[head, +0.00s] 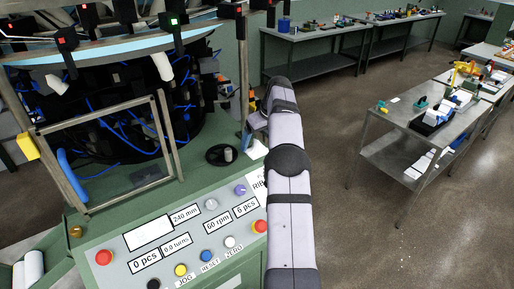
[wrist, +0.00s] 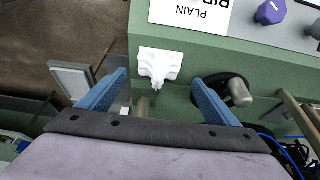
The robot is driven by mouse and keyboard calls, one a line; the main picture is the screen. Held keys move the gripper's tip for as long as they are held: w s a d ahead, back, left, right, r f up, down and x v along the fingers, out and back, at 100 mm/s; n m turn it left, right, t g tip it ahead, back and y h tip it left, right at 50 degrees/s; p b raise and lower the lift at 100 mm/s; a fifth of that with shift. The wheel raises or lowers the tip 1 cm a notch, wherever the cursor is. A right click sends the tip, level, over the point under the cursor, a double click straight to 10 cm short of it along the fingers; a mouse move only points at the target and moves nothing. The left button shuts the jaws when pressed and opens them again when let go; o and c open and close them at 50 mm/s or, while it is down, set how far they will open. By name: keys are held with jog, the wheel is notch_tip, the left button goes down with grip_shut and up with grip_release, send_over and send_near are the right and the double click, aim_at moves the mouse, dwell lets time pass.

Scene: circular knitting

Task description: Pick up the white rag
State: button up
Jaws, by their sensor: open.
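The white rag (wrist: 160,65) lies crumpled on the green machine ledge in the wrist view, close to the ledge's edge. In the head view a small part of the rag (head: 257,149) shows just left of my arm; the arm may hide the rest. My gripper (wrist: 160,80) is open, with one blue finger on either side of the rag in the wrist view. The rag sits between and slightly beyond the fingertips in the picture. I cannot tell the height of the fingers above the ledge, and I see no contact with the rag.
A black round holder (wrist: 237,90) with a grey peg stands close to the right finger. A control panel (head: 195,232) with buttons and a purple knob (wrist: 270,12) lies nearby. The knitting machine frame (head: 105,150) rises at left. Steel tables (head: 400,112) stand at right.

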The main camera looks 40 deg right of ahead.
aim_at(258, 141)
jog(key=shift+p+x, duration=0.7)
jog(key=shift+x, duration=1)
jog(key=shift+d, duration=0.15)
jog(key=shift+r, duration=0.1)
jog(key=c, duration=1.2)
jog(key=shift+r, duration=0.15)
jog(key=shift+r, duration=0.65)
notch_tip(258, 141, up, 8)
jog(key=p, duration=0.5)
jog(key=shift+r, duration=0.2)
